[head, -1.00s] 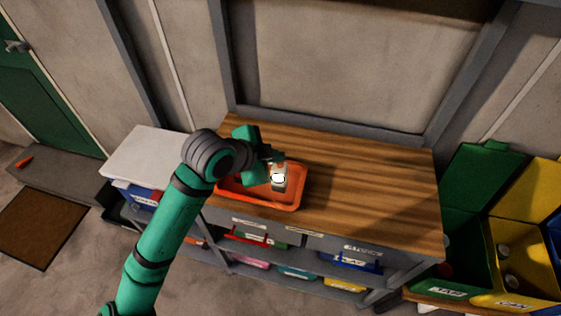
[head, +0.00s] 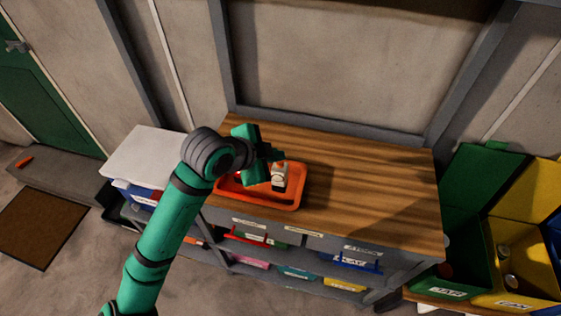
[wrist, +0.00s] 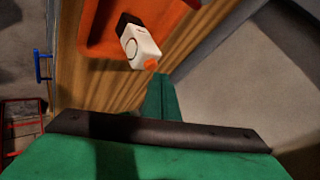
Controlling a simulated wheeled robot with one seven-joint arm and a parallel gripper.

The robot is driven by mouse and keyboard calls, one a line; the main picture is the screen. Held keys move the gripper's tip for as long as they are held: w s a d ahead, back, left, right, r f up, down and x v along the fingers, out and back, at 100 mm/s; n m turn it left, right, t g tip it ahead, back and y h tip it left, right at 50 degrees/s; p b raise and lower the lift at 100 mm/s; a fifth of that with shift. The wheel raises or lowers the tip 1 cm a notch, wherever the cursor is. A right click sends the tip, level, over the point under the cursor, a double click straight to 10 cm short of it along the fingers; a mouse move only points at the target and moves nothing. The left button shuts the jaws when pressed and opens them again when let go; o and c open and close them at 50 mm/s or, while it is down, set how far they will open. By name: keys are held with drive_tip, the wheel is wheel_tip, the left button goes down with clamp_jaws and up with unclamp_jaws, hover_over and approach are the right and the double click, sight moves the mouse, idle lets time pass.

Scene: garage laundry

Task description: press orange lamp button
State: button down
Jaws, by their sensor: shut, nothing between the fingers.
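The lamp (head: 279,179) is a small white block with a round lens on its face. It stands in the orange tray (head: 291,206), and its lens is dark. The lamp also shows in the wrist view (wrist: 138,46), with its orange button (wrist: 151,65) at the end towards my gripper. My gripper (head: 275,156) is shut and empty, with its tips right by the button end of the lamp. In the wrist view the green fingers (wrist: 159,85) point at the button; I cannot tell whether they touch it.
The tray sits on a wooden workbench (head: 375,190) whose right side is clear. Labelled bins (head: 298,272) fill the shelves below. A white-topped unit (head: 145,160) stands at left, and green and yellow bins (head: 465,262) stand at right. A wall rises behind the bench.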

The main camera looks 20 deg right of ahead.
drive_tip(key=shift+r, duration=0.4)
drive_tip(key=shift+r, duration=0.1)
drive_tip(key=shift+r, duration=2.9)
